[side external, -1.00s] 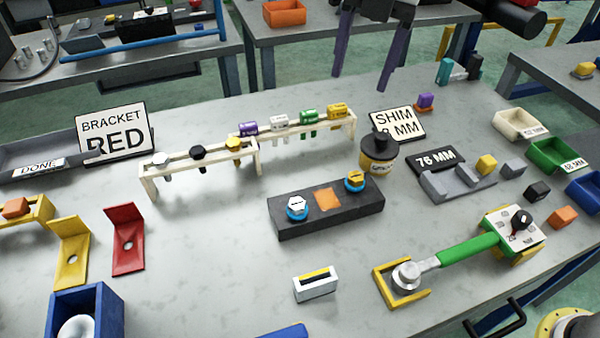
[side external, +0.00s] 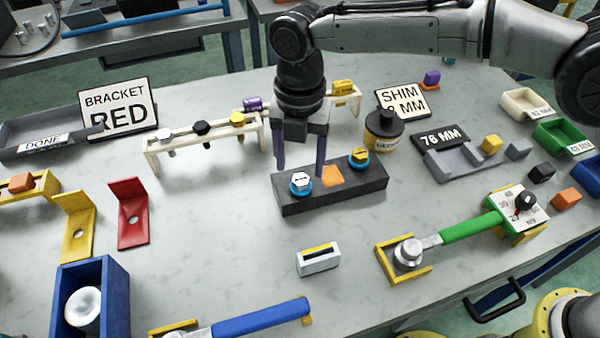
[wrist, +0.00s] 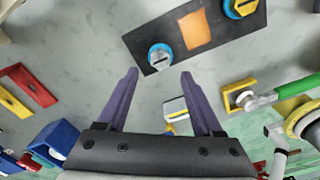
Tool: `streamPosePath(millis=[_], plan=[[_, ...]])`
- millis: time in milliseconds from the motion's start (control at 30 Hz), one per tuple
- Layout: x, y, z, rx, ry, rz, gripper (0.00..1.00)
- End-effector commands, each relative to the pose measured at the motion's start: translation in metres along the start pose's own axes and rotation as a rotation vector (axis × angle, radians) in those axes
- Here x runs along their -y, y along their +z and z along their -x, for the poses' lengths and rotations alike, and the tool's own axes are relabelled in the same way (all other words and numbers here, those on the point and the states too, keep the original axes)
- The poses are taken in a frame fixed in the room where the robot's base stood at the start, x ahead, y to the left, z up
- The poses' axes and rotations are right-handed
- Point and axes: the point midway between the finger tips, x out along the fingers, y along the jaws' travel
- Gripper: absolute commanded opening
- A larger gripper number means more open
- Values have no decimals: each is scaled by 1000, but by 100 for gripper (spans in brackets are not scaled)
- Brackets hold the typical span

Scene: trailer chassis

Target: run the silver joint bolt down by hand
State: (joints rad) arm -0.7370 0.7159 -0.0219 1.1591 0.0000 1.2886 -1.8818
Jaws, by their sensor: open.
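The silver joint bolt (side external: 300,180) has a pale hex head with a dark slot and a blue ring around its base. It stands in the left end of the dark block (side external: 345,196), and it also shows in the wrist view (wrist: 159,56). A gold bolt (side external: 359,156) with a blue ring stands at the other end, with an orange patch (side external: 333,176) between. My gripper (side external: 300,168) is open and empty, pointing down near the silver bolt. In the wrist view the bolt appears just beyond the fingertips (wrist: 159,73), between their lines. Contact is not visible.
A cream rack (side external: 205,142) with silver, black and gold bolts stands behind left. A yellow-and-black pot (side external: 382,134) stands behind the block's right end. A white slotted block (side external: 318,261) and a green-handled wrench (side external: 470,228) lie in front. Bare table surrounds the dark block.

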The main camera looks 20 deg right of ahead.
Motion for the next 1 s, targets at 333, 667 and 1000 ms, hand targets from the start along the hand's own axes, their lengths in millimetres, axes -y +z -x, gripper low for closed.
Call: streamPosePath(millis=[333, 667, 1000], plan=[[0, 0, -40, 0, 0, 0, 68], [0, 0, -43, 0, 0, 0, 68], [0, 0, -42, 0, 0, 0, 6]])
